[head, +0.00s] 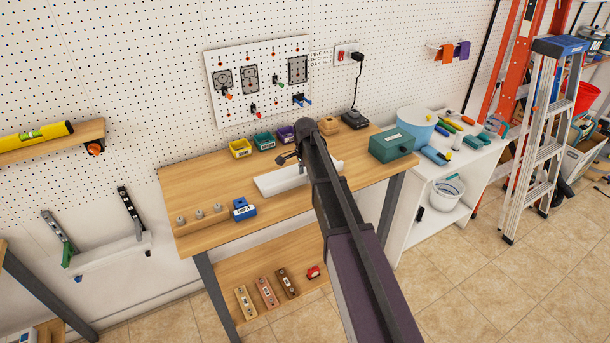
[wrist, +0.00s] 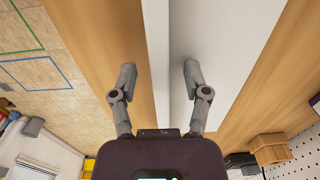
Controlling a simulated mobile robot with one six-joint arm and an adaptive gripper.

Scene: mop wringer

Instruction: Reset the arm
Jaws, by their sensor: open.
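My arm reaches out over the wooden workbench (head: 215,170). My gripper (wrist: 158,72) is open in the wrist view, its two grey fingers apart with nothing between them. It is above a long white piece (wrist: 212,55) with a raised edge, which also lies on the bench in the head view (head: 272,184). In the head view my gripper (head: 288,158) is small and partly hidden by my own arm. I cannot tell how high it is above the white piece.
A blue box (head: 244,209), yellow bin (head: 240,149), teal bin (head: 264,141) and green box (head: 392,146) stand on the bench. A pegboard wall rises behind. A white cabinet (head: 462,160) and stepladder (head: 540,130) stand right. Tiled floor (head: 480,290) is clear at front right.

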